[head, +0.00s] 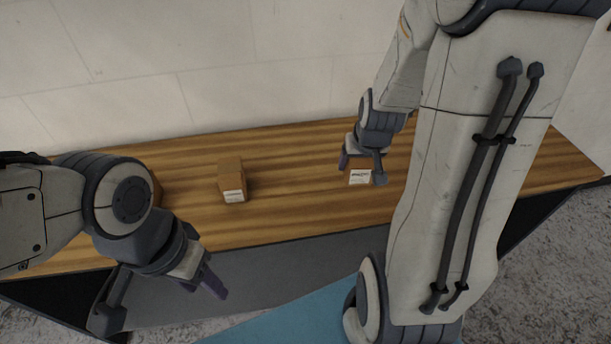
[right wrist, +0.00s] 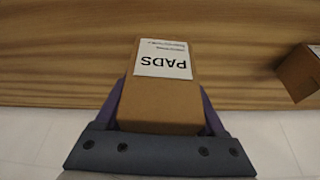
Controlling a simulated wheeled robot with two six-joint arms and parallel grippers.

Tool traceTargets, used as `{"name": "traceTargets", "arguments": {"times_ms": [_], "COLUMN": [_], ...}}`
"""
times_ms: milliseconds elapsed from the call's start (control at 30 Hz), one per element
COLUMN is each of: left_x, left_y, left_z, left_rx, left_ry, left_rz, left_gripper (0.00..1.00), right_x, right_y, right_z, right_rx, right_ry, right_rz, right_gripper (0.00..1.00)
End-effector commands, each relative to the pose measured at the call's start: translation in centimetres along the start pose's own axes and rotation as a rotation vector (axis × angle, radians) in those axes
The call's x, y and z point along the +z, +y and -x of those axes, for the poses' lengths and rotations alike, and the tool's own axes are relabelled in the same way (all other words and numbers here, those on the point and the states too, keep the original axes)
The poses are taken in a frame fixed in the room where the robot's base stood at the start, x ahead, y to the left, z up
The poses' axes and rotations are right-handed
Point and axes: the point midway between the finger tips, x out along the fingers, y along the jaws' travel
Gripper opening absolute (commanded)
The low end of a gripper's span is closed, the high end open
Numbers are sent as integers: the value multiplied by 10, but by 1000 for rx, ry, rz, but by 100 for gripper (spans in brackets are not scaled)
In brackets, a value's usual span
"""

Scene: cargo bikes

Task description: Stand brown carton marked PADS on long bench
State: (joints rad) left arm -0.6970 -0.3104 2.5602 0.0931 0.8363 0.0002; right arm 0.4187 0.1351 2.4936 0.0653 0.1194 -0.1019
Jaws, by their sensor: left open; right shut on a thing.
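The brown carton marked PADS (right wrist: 162,100) fills the middle of the right wrist view, its white label facing the camera. My right gripper (right wrist: 160,104) is shut on it, one finger along each side. In the head view the carton (head: 360,177) shows small below my right gripper (head: 362,168), over the long bench (head: 300,205). I cannot tell whether its underside touches the wood. The bench is a striped wooden top along the wall. My left gripper (head: 160,294) is open and empty, in front of the bench's near edge at the lower left.
Another brown carton (head: 231,180) with a white label stands on the bench left of the held one; a brown carton also shows at the right edge of the wrist view (right wrist: 301,73). Bench wood between the two cartons is clear. A pale wall (head: 200,60) rises behind.

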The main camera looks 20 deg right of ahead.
Motion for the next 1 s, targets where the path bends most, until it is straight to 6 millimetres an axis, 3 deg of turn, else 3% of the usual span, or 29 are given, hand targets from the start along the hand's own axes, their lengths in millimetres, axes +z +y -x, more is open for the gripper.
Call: {"name": "traceTargets", "arguments": {"times_ms": [33, 100, 300, 467, 967, 1000], "left_x": [1, 1, 2, 0, -5, -5], "left_y": [-1, -2, -2, 0, 6, 6], "left_z": [-15, -22, -28, -6, 83, 80], "left_rx": [0, 0, 0, 0, 0, 0], "left_ry": [0, 0, 0, 0, 0, 1], "left_rz": [0, -1, -1, -1, 2, 3], "left_gripper": [50, 50, 50, 50, 50, 50], "right_x": [7, 17, 35, 29, 5, 0], "right_y": [24, 46, 76, 77, 65, 63], "right_z": [3, 14, 33, 32, 0, -13], "right_rx": [26, 51, 85, 87, 87, 86], "right_ry": [10, 8, 1, -10, -9, -5], "right_rz": [-63, -126, -223, -231, -230, -228], "right_gripper": [2, 2, 2, 2, 2, 2]}}
